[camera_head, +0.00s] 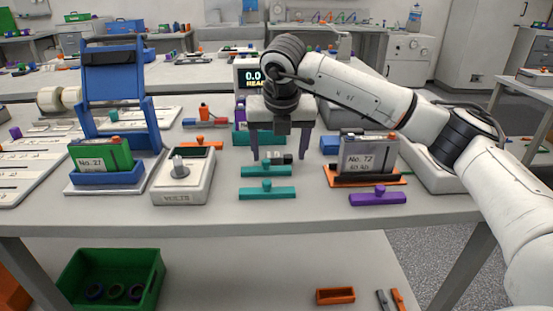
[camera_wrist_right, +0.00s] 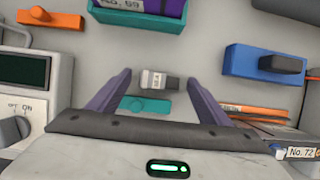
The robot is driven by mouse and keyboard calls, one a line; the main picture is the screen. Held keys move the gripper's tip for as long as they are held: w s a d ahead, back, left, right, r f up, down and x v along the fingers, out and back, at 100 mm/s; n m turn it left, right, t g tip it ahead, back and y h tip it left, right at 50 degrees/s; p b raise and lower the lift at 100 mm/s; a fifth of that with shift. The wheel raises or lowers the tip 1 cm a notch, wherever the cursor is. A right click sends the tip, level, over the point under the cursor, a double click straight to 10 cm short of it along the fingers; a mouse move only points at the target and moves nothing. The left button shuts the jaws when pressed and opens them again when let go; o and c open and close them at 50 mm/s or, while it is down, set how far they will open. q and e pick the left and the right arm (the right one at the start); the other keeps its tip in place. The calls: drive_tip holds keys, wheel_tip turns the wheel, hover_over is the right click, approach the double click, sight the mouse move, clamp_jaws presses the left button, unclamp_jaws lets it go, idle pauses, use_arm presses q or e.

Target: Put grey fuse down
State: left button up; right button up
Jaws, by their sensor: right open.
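The grey fuse (camera_wrist_right: 157,80), a small cylinder with a pale label and dark end, lies between the spread fingers of my right gripper (camera_wrist_right: 160,78) in the wrist view, with gaps on both sides. In the head view the fuse (camera_head: 281,158) shows small between the purple fingers of the right gripper (camera_head: 279,155), just behind a teal block with a knob (camera_head: 266,171). My right gripper is open, pointing down over the table. Whether the fuse touches the table or a teal piece (camera_wrist_right: 146,104) beside it, I cannot tell. My left gripper is out of view.
A second teal block (camera_head: 267,193) lies in front. On the left are a grey device with a knob (camera_head: 184,178) and a blue stand with a green box (camera_head: 101,158). On the right are a grey No. 72 box (camera_head: 369,155) and a purple block (camera_head: 377,198).

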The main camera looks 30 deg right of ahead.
drive_tip(key=c, duration=1.3)
